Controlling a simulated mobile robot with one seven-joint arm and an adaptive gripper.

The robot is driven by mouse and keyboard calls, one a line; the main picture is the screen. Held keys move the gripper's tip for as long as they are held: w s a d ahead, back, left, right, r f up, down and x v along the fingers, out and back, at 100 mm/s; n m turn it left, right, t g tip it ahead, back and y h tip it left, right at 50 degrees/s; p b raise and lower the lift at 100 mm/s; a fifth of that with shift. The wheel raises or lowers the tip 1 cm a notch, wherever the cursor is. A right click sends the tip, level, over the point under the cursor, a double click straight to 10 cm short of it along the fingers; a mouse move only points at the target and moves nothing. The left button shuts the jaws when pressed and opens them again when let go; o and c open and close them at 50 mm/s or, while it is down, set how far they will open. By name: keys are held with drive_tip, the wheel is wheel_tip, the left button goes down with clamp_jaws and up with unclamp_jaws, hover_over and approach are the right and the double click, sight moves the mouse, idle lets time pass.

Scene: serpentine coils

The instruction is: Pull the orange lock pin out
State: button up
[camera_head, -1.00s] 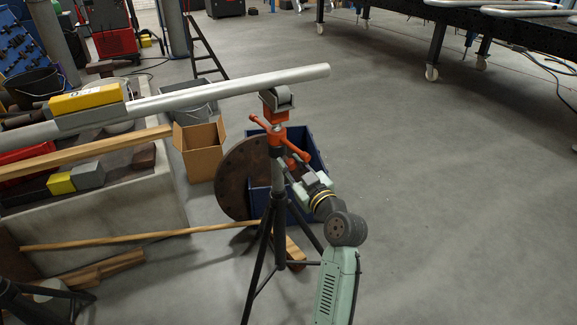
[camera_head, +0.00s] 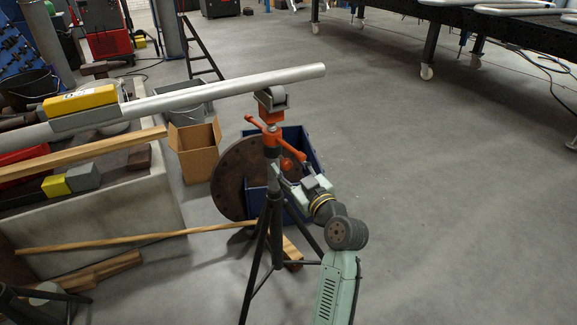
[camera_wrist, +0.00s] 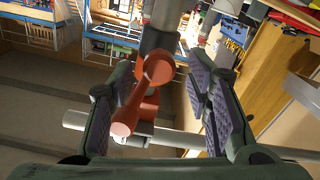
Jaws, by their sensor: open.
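The stand (camera_head: 275,190) is a dark tripod with orange fittings under a roller head, in the head view. An orange ball-ended piece (camera_head: 287,164), which looks like the lock pin, sticks out at its collar. An orange cross handle (camera_head: 257,124) sits just above it. My gripper (camera_head: 290,180) is close beside the collar, at its lower right. In the wrist view my gripper (camera_wrist: 160,82) is open, with padded fingers on both sides of the orange parts. A round orange knob (camera_wrist: 158,68) and an orange bar (camera_wrist: 124,122) show between them. I cannot tell contact.
A long grey pipe (camera_head: 230,88) rests on the roller head. A brown disc (camera_head: 232,190) and a blue bin (camera_head: 310,150) stand close behind the stand. A cardboard box (camera_head: 195,150) is to the left.

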drive_tip(key=v, duration=1)
drive_tip(key=shift+s+d, duration=0.2)
drive_tip(key=shift+s, duration=0.1)
drive_tip(key=shift+a+r, duration=0.1)
